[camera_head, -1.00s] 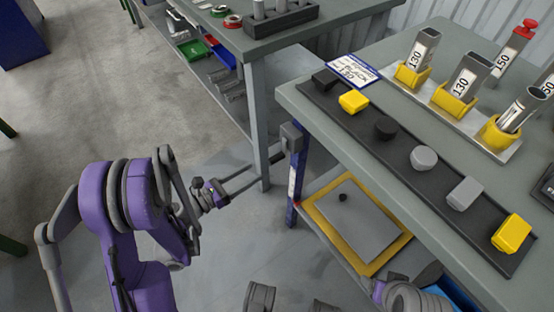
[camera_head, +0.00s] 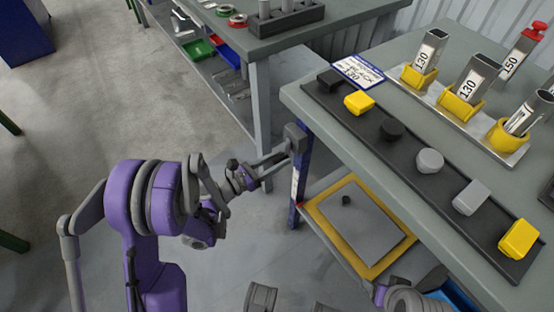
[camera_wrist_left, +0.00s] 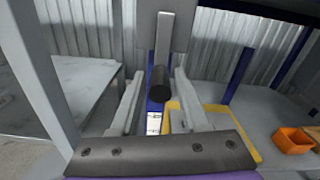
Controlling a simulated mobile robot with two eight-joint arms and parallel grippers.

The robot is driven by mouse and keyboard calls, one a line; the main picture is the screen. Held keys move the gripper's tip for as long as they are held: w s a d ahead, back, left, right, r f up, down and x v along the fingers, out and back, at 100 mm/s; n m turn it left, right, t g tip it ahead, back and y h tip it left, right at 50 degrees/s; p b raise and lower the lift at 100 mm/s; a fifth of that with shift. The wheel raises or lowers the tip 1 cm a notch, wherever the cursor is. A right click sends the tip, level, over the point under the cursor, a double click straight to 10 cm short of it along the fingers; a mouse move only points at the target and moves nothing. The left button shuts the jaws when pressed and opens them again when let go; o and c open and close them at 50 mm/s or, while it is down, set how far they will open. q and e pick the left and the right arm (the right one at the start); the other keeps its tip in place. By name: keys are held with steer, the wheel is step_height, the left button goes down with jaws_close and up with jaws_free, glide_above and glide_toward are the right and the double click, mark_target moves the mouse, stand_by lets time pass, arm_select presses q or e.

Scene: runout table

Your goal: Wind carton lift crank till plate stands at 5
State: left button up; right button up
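The crank (camera_head: 297,138) is a grey piece at the top of the blue post (camera_head: 300,190) by the table's corner. In the left wrist view a grey crank arm (camera_wrist_left: 163,38) hangs down to a dark round knob (camera_wrist_left: 160,84). My left gripper (camera_head: 285,152) reaches the crank from the left. In the wrist view its fingers (camera_wrist_left: 160,93) are apart, one on each side of the knob, with gaps showing. The grey lift plate (camera_head: 362,228) lies in a yellow frame (camera_head: 323,223) below the table top. The white scale strip (camera_wrist_left: 153,122) is too small to read.
The right table (camera_head: 400,65) carries a black rail (camera_head: 405,165) with yellow, grey and black blocks, and metal tubes in yellow holders. Another table (camera_head: 245,38) stands behind. An orange bin (camera_wrist_left: 292,140) shows at the wrist view's right.

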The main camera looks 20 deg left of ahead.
arm_select(q)
jaws_close()
stand_by(1.1)
